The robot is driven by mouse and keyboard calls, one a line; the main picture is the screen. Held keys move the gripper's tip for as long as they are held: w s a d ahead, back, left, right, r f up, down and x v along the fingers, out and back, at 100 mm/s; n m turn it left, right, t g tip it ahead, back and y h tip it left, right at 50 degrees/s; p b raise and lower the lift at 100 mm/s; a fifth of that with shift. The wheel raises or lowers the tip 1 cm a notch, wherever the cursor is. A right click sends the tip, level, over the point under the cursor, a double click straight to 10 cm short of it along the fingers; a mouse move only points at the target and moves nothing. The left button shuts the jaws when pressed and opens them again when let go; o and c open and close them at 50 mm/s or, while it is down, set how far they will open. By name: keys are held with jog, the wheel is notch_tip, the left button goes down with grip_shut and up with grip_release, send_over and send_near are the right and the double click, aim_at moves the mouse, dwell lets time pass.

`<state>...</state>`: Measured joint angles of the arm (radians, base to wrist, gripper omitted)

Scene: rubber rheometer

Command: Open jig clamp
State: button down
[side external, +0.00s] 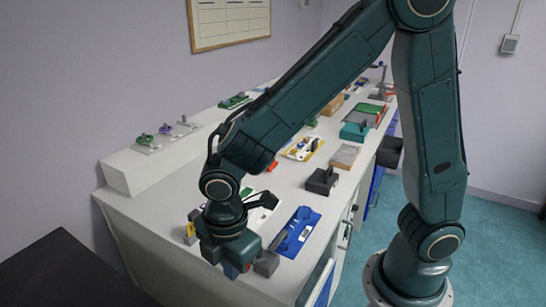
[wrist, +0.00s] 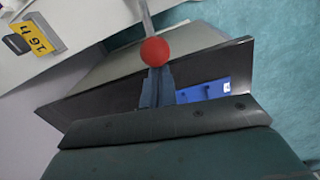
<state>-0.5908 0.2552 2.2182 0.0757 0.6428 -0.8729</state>
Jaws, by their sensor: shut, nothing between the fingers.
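A round red knob (wrist: 155,51) on a thin pale metal lever (wrist: 146,18) shows in the wrist view. I take it to be the clamp handle, but the clamp body is not clear. My gripper (wrist: 157,74) is shut and empty, its tips right by the knob; I cannot tell whether they touch it. In the side view my gripper (side external: 240,271) is low at the near end of the bench, and its wrist hides most of what lies there. A blue jig plate (side external: 295,232) lies flat to its right.
A yellow number tag (wrist: 38,38) sits on the pale surface beside the lever. Dark grey panels (wrist: 95,80) flank my fingers. On the bench (side external: 140,203), a black block (side external: 322,181) and a white-and-yellow plate (side external: 303,148) stand farther back. A grey block (side external: 266,263) is close beside my gripper.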

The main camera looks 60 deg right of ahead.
jog(key=shift+d+r, duration=0.1)
jog(key=shift+d, duration=0.1)
jog(key=shift+d+r+y, duration=1.05)
jog(key=shift+d+y, duration=0.2)
jog(key=shift+y, duration=0.15)
jog(key=shift+d+r+y, duration=0.45)
jog(key=shift+d+y, duration=0.3)
jog(key=shift+d, duration=0.1)
jog(key=shift+d+r+y, duration=0.4)
jog(key=shift+d+y, duration=0.35)
jog(key=shift+d, duration=0.1)
jog(key=d+y, duration=0.4)
jog(key=d, duration=0.2)
jog(key=shift+d+r, duration=0.35)
jog(key=shift+d, duration=0.05)
jog(key=shift+d, duration=0.1)
